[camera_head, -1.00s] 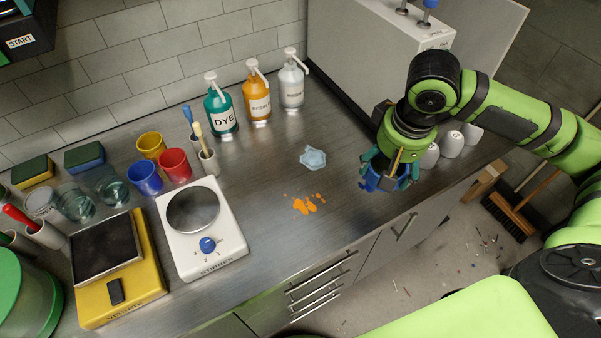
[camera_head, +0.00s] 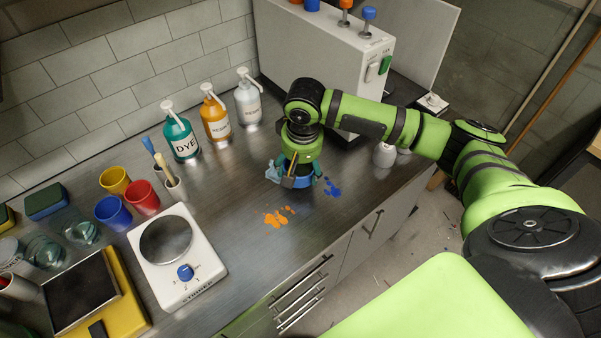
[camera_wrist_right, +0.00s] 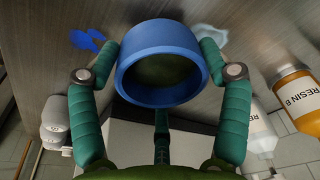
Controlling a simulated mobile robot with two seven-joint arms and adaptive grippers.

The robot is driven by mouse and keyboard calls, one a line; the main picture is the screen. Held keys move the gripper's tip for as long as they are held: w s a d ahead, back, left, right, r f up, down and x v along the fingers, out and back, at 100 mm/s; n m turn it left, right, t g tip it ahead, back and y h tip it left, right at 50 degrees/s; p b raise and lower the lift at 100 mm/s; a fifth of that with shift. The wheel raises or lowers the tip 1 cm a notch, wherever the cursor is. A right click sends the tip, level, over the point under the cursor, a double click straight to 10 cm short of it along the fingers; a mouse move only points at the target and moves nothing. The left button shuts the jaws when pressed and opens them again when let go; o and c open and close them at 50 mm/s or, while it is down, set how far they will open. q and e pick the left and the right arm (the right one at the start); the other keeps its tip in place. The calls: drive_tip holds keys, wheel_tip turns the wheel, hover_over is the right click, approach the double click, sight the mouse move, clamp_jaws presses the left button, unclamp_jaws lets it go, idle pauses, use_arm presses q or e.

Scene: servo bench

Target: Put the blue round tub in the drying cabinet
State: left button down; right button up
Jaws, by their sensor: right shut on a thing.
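The blue round tub (camera_wrist_right: 160,62) is between the green fingers of my right gripper (camera_wrist_right: 162,75) in the right wrist view, its open rim facing the camera and a dark greenish inside showing. In the head view my right gripper (camera_head: 297,182) is shut on the tub, low over the bench, and mostly hides it. A large pale grey box (camera_head: 312,62), apparently the drying cabinet, stands behind the gripper; a panel (camera_head: 425,40) like an open door stands out at its right. Its opening is hidden from here. My left gripper is not in view.
An orange spill (camera_head: 277,217) and a blue spill (camera_head: 333,187) lie near the gripper; a pale blue patch (camera_head: 272,172) is just left of it. Pump bottles (camera_head: 216,122) stand at the back. A white stirrer (camera_head: 176,258) stands left. White containers (camera_head: 384,154) stand right.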

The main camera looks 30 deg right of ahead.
sight(301, 174)
drive_tip(key=shift+f+p, duration=0.4)
drive_tip(key=shift+f, duration=1.45)
drive_tip(key=shift+f, duration=0.1)
drive_tip(key=o, duration=1.3)
